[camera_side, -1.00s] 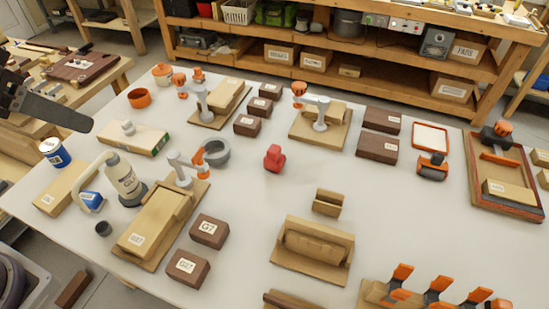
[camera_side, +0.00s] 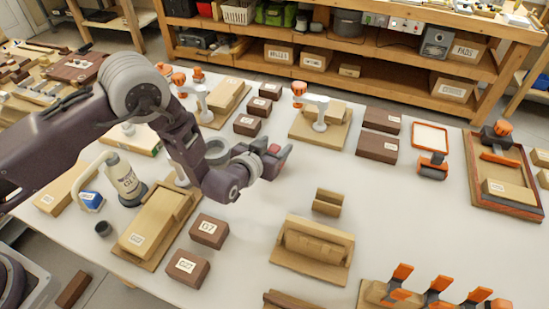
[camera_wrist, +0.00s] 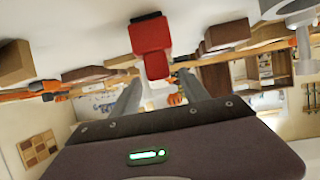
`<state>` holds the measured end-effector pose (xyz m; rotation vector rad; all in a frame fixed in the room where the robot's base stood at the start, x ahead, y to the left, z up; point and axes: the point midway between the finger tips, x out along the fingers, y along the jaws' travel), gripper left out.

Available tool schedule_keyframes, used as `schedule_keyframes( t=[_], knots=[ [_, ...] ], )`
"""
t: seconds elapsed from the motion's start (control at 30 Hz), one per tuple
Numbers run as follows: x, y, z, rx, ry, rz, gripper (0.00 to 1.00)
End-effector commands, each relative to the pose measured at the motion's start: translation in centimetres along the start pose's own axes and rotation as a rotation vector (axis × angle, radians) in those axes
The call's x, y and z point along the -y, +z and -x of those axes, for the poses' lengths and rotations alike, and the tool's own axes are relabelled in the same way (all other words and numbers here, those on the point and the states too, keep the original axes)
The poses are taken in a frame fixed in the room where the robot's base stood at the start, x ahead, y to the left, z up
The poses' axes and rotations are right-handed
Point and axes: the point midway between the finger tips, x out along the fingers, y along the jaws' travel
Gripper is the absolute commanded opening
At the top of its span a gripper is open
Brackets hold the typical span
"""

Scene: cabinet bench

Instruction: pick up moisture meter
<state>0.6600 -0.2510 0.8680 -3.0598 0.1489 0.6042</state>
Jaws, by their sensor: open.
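The moisture meter, which I take to be the small red block-like device (camera_side: 273,149), stands on the white table near its middle. In the side view my gripper (camera_side: 278,162) is right at it and hides most of it. In the wrist view the red meter (camera_wrist: 152,40) shows ahead of my gripper (camera_wrist: 160,80), its lower part lying between the two grey fingers. The fingers are spread, with a gap on each side of the meter. I cannot tell whether either finger touches it.
A grey ring-shaped clamp (camera_side: 217,152) is close to the left of my gripper. Brown labelled boxes (camera_side: 209,231) and a wooden holder (camera_side: 327,202) stand nearer the front. The white table right of the meter is clear (camera_side: 400,200).

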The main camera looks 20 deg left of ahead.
Motion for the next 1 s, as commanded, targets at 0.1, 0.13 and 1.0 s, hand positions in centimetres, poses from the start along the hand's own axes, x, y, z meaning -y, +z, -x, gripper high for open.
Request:
schedule_keyframes(
  t=[0.1, 0.13, 1.0],
  knots=[
    [0.2, 0.9, -2.3, 0.001, -0.002, 0.002, 0.53],
    [0.2, 0.8, -2.8, 0.0, -0.002, 0.002, 0.53],
    [0.2, 0.6, -3.9, 0.002, -0.001, 0.001, 0.0]
  ],
)
